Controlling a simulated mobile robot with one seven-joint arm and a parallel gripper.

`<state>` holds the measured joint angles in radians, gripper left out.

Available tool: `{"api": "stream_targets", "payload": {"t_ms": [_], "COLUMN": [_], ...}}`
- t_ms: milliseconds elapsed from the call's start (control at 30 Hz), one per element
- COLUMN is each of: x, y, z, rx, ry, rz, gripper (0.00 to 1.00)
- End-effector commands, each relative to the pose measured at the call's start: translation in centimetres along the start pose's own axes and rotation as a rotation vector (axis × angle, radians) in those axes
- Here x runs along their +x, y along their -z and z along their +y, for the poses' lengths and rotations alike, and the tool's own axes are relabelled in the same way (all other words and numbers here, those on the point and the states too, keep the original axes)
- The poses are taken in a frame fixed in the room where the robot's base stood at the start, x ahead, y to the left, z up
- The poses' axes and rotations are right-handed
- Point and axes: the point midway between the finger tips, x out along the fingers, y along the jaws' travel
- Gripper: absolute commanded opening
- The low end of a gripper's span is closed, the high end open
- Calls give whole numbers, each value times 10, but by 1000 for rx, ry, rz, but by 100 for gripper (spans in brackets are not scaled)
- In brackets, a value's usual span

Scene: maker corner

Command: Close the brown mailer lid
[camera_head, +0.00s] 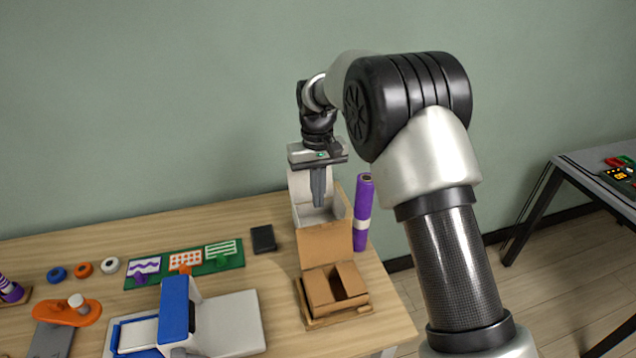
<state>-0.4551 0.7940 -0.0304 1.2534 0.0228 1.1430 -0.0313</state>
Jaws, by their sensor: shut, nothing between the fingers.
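The brown mailer (338,303) is a small cardboard box near the right end of the wooden table. Its lid (325,246) stands up at the back, open, and brown flaps or walls show in the box. My gripper (319,202) is shut and empty. It points down behind the brown lid, in front of the raised lid of a white box (318,215). Whether the fingertips touch the white box is not clear.
A purple roll (361,225) stands close to the right of the boxes. A black block (263,239) lies to their left. A blue and white machine (177,320) and a green board (185,263) occupy the left side. The table's right edge is near the mailer.

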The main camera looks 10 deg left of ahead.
Motion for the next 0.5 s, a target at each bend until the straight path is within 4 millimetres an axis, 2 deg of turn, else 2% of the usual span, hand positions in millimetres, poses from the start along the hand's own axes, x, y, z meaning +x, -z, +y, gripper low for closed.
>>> {"api": "stream_targets", "payload": {"t_ms": [33,167,233,500], "x": [12,38,26,20], "y": [-1,-1,-13,-36], "z": [0,0,0,0], "rx": [0,0,0,1], "ry": [0,0,-1,0], "rz": [-3,-3,2,1], "gripper": [0,0,0,0]}}
